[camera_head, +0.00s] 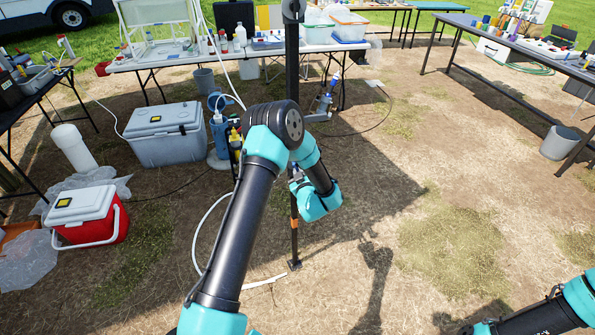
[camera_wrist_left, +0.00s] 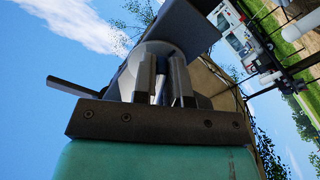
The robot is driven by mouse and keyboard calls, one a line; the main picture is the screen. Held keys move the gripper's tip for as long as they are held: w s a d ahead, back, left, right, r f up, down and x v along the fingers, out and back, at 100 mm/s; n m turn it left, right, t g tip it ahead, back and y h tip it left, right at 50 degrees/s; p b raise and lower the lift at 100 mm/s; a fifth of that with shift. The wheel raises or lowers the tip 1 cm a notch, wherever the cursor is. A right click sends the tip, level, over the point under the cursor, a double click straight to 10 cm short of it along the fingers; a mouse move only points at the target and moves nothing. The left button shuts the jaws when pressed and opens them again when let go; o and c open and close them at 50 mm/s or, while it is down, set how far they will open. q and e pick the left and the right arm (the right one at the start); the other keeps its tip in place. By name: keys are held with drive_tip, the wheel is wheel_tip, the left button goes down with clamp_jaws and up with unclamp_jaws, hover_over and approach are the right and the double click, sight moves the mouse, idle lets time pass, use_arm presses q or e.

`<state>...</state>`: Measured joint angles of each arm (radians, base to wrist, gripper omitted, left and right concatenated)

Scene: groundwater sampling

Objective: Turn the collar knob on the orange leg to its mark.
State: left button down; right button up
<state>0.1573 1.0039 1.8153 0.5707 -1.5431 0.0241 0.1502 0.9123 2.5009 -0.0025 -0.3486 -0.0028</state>
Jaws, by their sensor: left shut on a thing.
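A dark upright leg with an orange band (camera_head: 294,210) stands on the dirt in the middle of the head view, its small foot on the ground. My left arm bends over in front of it and hides part of it. In the left wrist view, my left gripper (camera_wrist_left: 162,82) has both fingers close together on a narrow grey piece, which seems to be the collar knob (camera_wrist_left: 159,88). No mark on the knob can be made out. My right gripper is outside both views.
A grey cooler (camera_head: 165,135) and a red cooler (camera_head: 88,215) stand at the left. A white hose (camera_head: 203,235) loops beside my left arm. Loaded tables stand at the back and right, with a grey bucket (camera_head: 559,143). The ground right of the leg is clear.

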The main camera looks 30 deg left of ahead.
use_arm(q)
drive_tip(key=m, duration=0.4)
drive_tip(key=shift+s+a+f, duration=0.1)
drive_tip(key=shift+s+a, duration=0.15)
drive_tip(key=shift+m, duration=0.6)
drive_tip(key=c, duration=1.1)
unclamp_jaws()
drive_tip(key=v, duration=1.7)
drive_tip(key=shift+s+d, duration=0.1)
drive_tip(key=shift+s, duration=0.15)
